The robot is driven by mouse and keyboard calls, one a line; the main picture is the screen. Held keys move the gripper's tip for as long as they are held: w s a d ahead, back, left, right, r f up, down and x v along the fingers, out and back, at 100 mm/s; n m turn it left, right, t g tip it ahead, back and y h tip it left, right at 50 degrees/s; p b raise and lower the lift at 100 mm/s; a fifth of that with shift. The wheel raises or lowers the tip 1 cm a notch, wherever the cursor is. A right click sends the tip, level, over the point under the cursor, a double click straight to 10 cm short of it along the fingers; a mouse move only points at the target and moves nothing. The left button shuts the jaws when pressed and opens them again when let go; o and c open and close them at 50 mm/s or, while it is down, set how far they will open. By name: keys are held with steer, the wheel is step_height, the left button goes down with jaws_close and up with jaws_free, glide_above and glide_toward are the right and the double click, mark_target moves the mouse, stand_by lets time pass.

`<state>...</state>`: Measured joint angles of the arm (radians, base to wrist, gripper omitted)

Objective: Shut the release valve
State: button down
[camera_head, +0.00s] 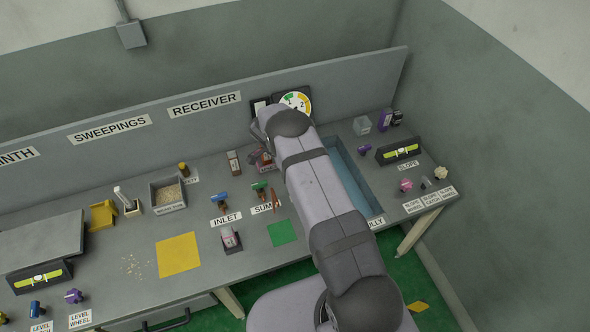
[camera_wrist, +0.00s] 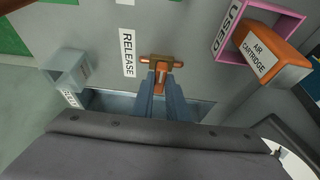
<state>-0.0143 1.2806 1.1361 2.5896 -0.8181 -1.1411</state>
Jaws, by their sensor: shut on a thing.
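The release valve (camera_wrist: 162,62) shows in the wrist view as a copper-orange T-shaped handle beside the RELEASE label (camera_wrist: 127,52). Its crossbar runs left to right in that view. My gripper (camera_wrist: 161,78) is shut on the handle's stem, with the blue-grey fingers on either side just below the crossbar. I cannot tell from these frames whether the valve is open or shut.
A pink USED box (camera_wrist: 272,22) with an orange air cartridge (camera_wrist: 262,54) stands close to the right in the wrist view. The recessed blue gully (camera_head: 354,172) lies right of my arm. A dial gauge (camera_head: 296,104) is on the back panel. Brown (camera_head: 275,199) and green handles stand left.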

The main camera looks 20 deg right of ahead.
steer(key=c, duration=1.7)
jaws_free()
steer(key=shift+w+r, duration=0.1)
steer(key=shift+w, duration=0.05)
steer(key=shift+c, duration=0.2)
steer(key=b+v, duration=0.1)
steer(key=v, duration=0.6)
steer(key=shift+b, duration=0.35)
steer(key=shift+r, duration=0.15)
